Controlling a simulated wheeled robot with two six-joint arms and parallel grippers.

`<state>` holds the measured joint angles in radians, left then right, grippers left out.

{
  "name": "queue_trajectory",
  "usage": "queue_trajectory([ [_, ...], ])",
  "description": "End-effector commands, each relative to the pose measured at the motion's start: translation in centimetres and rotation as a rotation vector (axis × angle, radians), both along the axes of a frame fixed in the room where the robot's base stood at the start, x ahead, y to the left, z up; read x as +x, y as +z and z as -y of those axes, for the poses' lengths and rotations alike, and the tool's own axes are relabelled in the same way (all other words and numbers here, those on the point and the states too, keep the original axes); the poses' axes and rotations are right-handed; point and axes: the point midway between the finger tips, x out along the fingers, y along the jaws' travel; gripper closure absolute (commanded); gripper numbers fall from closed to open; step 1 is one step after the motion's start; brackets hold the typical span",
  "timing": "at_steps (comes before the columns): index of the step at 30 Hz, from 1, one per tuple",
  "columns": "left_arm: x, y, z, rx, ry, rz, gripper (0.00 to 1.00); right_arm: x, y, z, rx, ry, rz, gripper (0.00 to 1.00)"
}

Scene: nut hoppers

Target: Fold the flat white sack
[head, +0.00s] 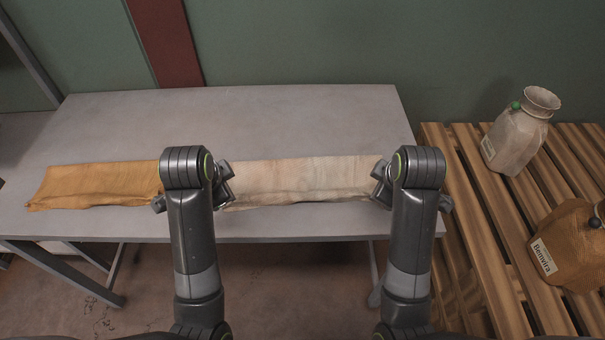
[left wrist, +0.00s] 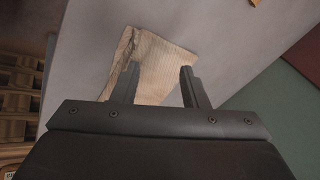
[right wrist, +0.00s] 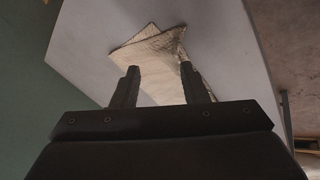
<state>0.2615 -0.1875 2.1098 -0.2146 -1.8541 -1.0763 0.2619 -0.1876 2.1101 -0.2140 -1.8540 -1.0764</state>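The white sack (head: 300,180) lies on the grey table as a long, pale strip. Its near edge looks rumpled, and the right wrist view (right wrist: 152,50) shows overlapping layers at its far end. My left gripper (left wrist: 160,78) is over the sack's left end, and its fingers are apart. The sack shows between and beyond them in the left wrist view (left wrist: 155,60). My right gripper (right wrist: 157,78) is over the sack's right end, also with its fingers apart. In the head view my wrists partly hide both ends. I cannot tell whether the fingertips touch the cloth.
An orange-tan sack (head: 95,185) lies flat on the table (head: 290,115) to the left. A slatted wooden pallet (head: 475,200) at the right carries a pale filled sack (head: 515,140) and a brown labelled sack (head: 575,250). The table's back strip is clear.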

Motion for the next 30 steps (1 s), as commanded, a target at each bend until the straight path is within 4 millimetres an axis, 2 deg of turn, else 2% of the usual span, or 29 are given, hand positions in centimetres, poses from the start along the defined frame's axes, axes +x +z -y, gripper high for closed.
queue_trajectory([
  [3,-0.4,2.0,0.0,-0.001,-0.001,0.005,0.6,-0.4,2.0,0.0,0.0,0.0,0.006,0.6],
  [7,-0.8,3.6,0.0,-0.001,0.0,0.004,0.6,-0.8,3.6,0.0,0.0,0.0,0.005,0.6],
  [17,-1.1,4.1,0.0,0.0,0.0,0.001,0.61,-1.1,4.1,0.0,0.0,-0.001,0.001,0.61],
  [22,-0.6,4.0,0.4,-0.003,-0.013,-0.001,0.84,-0.6,4.0,-0.1,0.0,0.013,-0.001,0.84],
  [26,0.6,3.9,1.7,-0.01,-0.056,-0.01,1.0,0.6,3.9,-0.6,0.005,0.055,-0.01,1.0],
  [30,2.5,3.7,3.7,-0.02,-0.126,-0.026,1.0,2.5,3.7,-1.3,0.015,0.122,-0.027,1.0],
])
